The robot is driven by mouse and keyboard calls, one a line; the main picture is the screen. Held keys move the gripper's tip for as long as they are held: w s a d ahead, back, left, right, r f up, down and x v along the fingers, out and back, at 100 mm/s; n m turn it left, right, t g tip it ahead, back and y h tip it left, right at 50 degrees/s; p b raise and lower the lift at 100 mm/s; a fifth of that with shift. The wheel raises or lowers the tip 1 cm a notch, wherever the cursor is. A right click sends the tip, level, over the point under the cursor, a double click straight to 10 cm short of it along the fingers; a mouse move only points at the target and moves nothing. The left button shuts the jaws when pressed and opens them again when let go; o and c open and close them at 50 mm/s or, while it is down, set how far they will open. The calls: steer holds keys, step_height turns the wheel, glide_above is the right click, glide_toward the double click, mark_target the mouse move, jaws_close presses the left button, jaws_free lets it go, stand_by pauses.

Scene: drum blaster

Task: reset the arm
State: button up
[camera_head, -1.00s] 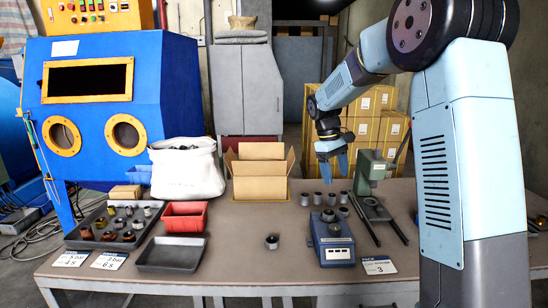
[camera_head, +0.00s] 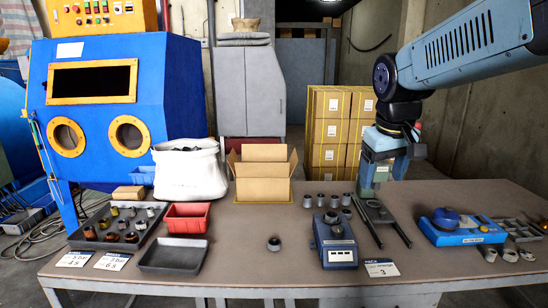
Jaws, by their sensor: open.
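My gripper (camera_head: 388,160) hangs from my blue-grey arm at the right, pointing down above the back right of the table. It is open, and I see nothing held between its fingers. It overlaps the green press stand (camera_head: 366,183) in the picture and hides much of it; I cannot tell how far apart they are. My arm reaches in from the upper right edge.
The brown table (camera_head: 240,243) carries a parts tray (camera_head: 120,228), red bin (camera_head: 187,217), empty grey tray (camera_head: 173,256), white sack (camera_head: 187,172), open carton (camera_head: 262,178), blue scale (camera_head: 334,240) and blue device (camera_head: 462,230). Stacked boxes (camera_head: 328,130) stand behind. The table's middle is mostly clear.

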steer(key=s+f+m+t, duration=0.2)
steer(key=s, duration=0.9)
steer(key=shift+s+d+m+t+y, duration=0.25)
steer(key=shift+s+m+t+y, duration=0.05)
steer(key=shift+y, duration=0.1)
steer(key=shift+f, duration=0.1)
